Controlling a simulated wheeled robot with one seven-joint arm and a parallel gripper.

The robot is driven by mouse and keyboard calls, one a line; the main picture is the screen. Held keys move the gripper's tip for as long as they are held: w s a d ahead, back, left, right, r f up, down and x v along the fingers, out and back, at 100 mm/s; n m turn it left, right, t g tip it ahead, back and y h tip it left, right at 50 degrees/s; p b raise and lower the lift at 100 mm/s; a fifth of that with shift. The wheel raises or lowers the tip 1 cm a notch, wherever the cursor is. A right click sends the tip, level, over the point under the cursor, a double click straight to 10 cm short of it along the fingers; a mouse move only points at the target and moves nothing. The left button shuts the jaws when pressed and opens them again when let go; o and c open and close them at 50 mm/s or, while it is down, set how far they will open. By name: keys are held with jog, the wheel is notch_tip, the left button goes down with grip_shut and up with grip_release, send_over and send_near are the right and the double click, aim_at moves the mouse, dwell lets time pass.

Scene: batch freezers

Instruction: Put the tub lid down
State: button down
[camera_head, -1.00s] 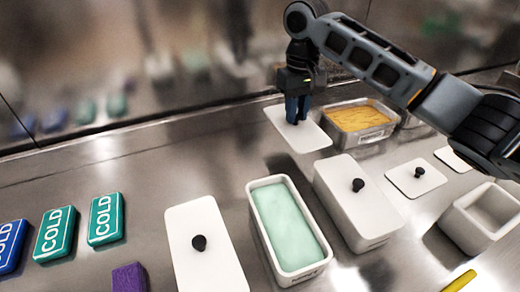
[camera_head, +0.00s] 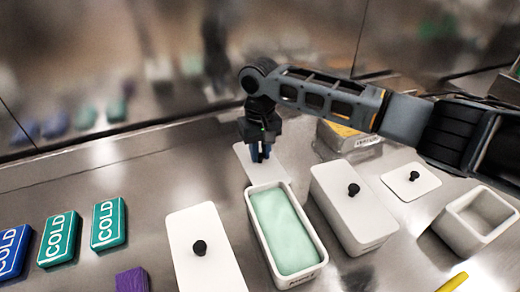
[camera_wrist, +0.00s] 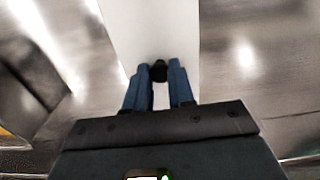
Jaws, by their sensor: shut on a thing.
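My gripper (camera_head: 261,153) is shut on the black knob of a white tub lid (camera_head: 246,160), behind the open tub of mint-green contents (camera_head: 286,232). In the wrist view the blue fingers (camera_wrist: 159,88) close on both sides of the black knob (camera_wrist: 159,70), and the white lid (camera_wrist: 155,25) stretches away beneath. I cannot tell whether the lid touches the counter. The metal tub (camera_head: 345,136), at the back right, is partly hidden by my arm.
A lidded white tub (camera_head: 203,272) stands left of the green tub and another (camera_head: 352,218) right of it. A loose lid (camera_head: 411,188) and an empty white container (camera_head: 478,220) are further right. COLD packs (camera_head: 108,222) lie left, with bare counter (camera_head: 150,175) behind.

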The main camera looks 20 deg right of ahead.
aim_at(260, 155)
jog(key=shift+f, duration=0.1)
jog(key=c, duration=1)
grip_release()
jog(key=shift+o, duration=0.2)
notch_tip(260, 155, up, 12)
jog(key=b, duration=0.1)
